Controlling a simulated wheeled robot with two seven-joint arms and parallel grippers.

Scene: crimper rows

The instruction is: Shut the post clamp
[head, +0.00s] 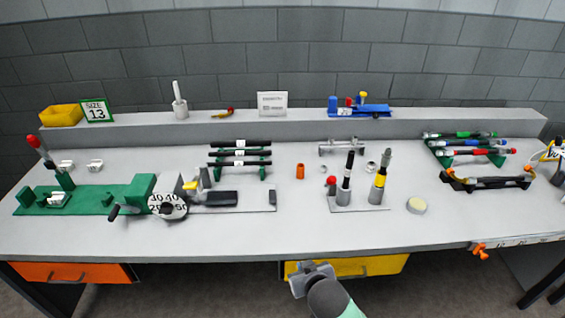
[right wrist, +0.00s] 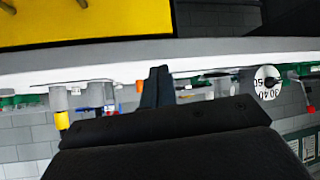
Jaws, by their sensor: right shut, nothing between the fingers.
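Two parts on the bench have a red knob, and I cannot tell for certain which is the post clamp. One is a tilted lever with a red tip (head: 32,143) on the green base (head: 92,202) at the left. The other is a short post with a red knob (head: 331,182) beside two upright grey holders on a small plate (head: 365,208) right of centre. My right gripper (head: 311,274) is shut and empty, in front of the bench's front edge and apart from both. Its closed fingers show in the right wrist view (right wrist: 157,84). My left gripper is not in view.
A green machine with a numbered dial (head: 167,206) stands left of centre. Racks of dark rods (head: 240,153) and coloured tools (head: 470,141) stand farther back. A yellow drawer (head: 378,266) is below the front edge. Bare bench (head: 300,230) lies at front centre.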

